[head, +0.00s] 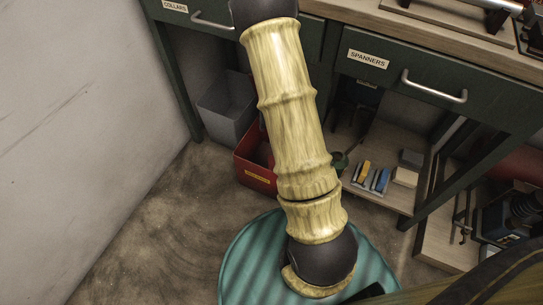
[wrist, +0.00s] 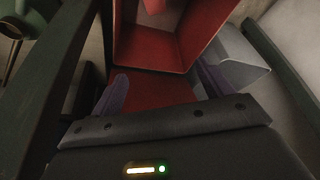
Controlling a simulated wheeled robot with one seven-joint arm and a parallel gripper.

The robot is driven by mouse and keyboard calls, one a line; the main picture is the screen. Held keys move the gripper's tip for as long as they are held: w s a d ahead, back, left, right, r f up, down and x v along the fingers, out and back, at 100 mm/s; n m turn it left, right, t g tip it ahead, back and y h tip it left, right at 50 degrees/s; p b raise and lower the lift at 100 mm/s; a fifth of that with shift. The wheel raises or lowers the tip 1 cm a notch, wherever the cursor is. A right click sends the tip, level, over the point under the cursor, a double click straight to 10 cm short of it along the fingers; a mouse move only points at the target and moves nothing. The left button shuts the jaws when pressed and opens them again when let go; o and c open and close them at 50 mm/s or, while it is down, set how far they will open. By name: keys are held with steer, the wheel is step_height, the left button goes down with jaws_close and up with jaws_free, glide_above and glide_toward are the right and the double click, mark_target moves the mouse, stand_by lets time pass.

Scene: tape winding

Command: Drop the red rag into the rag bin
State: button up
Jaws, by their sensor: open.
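A red bin (head: 255,170) with a yellow label too small to read stands on the floor under the bench, partly behind my arm. Its red inner walls show at the top of the wrist view (wrist: 150,48). I take it to be the rag bin. My gripper (wrist: 162,84) is open, its two purple fingers spread apart, close in front of the bin. A plain red surface fills the space between the fingers; I cannot tell whether it is the bin's side or the red rag. No rag can be picked out for certain. The head view does not show the fingers.
A grey bin (head: 228,108) stands beside the red one and shows at right in the wrist view (wrist: 240,62). Green bench drawers (head: 400,78) and legs overhang the bins. A low shelf (head: 395,195) holds small blocks. Open floor (head: 150,225) lies left.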

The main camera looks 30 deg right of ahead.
steer(key=p+v, duration=0.4)
steer(key=v, duration=0.5)
steer(key=shift+s+r, duration=0.2)
steer(key=shift+r, duration=0.05)
steer(key=shift+a, duration=0.1)
steer(key=s+a+r+n+y+p, duration=0.1)
steer(key=s+a+r+p, duration=0.1)
steer(key=s+a+r, duration=0.35)
steer(key=s+a+r+n+g+p, duration=0.1)
steer(key=s+a+r+n+p, duration=0.15)
steer(key=r, duration=0.55)
steer(key=s+a+r+n+y+p, duration=0.1)
steer(key=s+a+r+p, duration=0.25)
steer(key=r, duration=0.35)
step_height(320, 180, up, 38)
steer(key=p, duration=3.7)
steer(key=shift+w+a, duration=0.25)
steer(key=shift+a, duration=0.1)
